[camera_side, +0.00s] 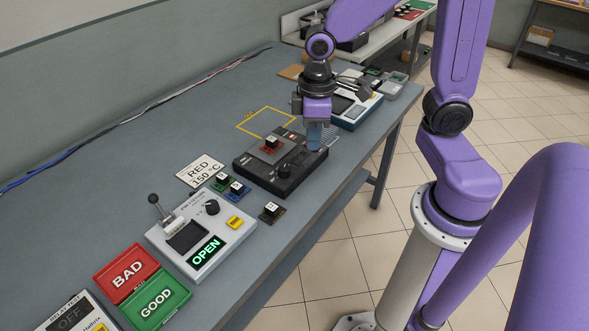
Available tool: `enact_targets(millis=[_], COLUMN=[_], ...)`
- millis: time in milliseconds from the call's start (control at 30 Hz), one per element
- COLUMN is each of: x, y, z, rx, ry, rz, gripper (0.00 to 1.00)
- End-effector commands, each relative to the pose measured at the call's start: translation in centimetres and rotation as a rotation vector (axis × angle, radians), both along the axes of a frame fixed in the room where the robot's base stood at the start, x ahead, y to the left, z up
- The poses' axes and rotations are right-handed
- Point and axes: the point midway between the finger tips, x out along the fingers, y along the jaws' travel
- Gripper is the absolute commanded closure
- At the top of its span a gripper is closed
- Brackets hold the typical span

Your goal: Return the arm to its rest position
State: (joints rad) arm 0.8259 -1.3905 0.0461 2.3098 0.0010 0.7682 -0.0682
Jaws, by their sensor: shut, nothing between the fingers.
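My purple arm reaches over the blue-grey table. My gripper (314,136) points down above the right end of a black device (284,170) with a knob. The gripper is shut and no object shows in it. I cannot tell whether its fingertips touch the black device or hover just above it.
A white device (197,241) with a lever and a green OPEN display stands at front left. Red BAD (127,270) and green GOOD (157,301) trays lie nearby. A white-and-blue device (352,108) stands behind my gripper. Small labelled blocks lie between devices.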

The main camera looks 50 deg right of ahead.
Motion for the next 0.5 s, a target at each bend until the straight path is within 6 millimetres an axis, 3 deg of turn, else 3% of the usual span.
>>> enact_targets(millis=[133,300,500], x=[-4.7,-9.6,-13.1], y=[1.7,2.2,1.9], z=[1.4,2.5,3.0], rx=[0.007,0.009,0.012], ry=[-0.007,-0.008,-0.009], rz=[0.154,0.312,0.434], gripper=[1.00,1.00,1.00])
